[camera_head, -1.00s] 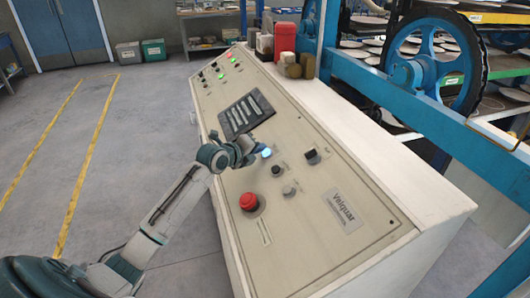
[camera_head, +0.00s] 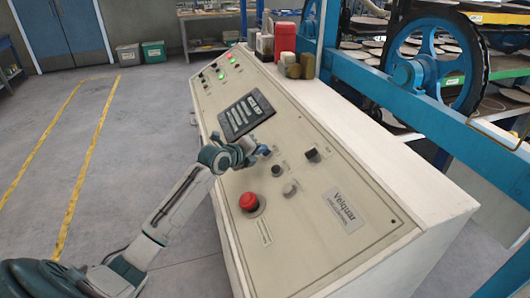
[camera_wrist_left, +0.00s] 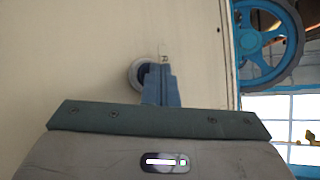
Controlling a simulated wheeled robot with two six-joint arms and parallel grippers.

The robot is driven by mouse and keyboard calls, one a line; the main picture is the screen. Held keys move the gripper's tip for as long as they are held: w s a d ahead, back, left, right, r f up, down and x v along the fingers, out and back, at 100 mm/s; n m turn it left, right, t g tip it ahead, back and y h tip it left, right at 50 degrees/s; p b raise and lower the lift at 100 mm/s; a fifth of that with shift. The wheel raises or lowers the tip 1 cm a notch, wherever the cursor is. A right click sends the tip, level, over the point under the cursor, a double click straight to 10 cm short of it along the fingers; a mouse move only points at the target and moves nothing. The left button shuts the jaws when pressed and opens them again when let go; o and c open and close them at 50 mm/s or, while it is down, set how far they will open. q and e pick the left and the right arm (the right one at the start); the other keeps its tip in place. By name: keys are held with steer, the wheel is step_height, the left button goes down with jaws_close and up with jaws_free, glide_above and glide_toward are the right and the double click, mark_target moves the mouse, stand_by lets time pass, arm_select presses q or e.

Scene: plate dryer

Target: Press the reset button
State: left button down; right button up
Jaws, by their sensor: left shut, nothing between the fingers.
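A round blue button (camera_head: 264,150) sits on the sloped control panel (camera_head: 220,180), just below the dark display. It appears unlit. In the left wrist view its pale ring and dark centre (camera_wrist_left: 137,74) show partly behind my fingers, with a small label above, mostly covered. No label reading reset can be read. My left gripper (camera_head: 256,151) is shut and empty, with its fingertips at the button; it also shows in the left wrist view (camera_wrist_left: 161,82). Whether the tips touch the button cannot be told. My right gripper is not in view.
A red mushroom button (camera_head: 249,202) and dark knobs (camera_head: 277,170) lie nearby on the panel, with a black switch (camera_head: 312,155) to the right. A dark display (camera_head: 246,113) is above. Red and tan containers (camera_head: 285,38) stand on the console top. A blue wheel frame (camera_head: 425,70) stands behind.

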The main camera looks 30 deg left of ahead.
arm_select(q)
steer(key=shift+r, duration=0.1)
steer(key=shift+s+a+r, duration=0.3)
steer(key=shift+s+r, duration=0.05)
steer(key=shift+r, duration=0.25)
steer(key=shift+s+a+r+p, duration=0.15)
steer(key=shift+r+p, duration=0.4)
steer(key=shift+p, duration=0.05)
steer(key=r, duration=0.1)
steer(key=s+a+r+p, duration=0.1)
steer(key=r, duration=0.1)
steer(key=shift+s+a+r, duration=0.1)
steer(key=shift+s+a, duration=0.05)
steer(key=shift+s, duration=0.15)
stand_by(0.6)
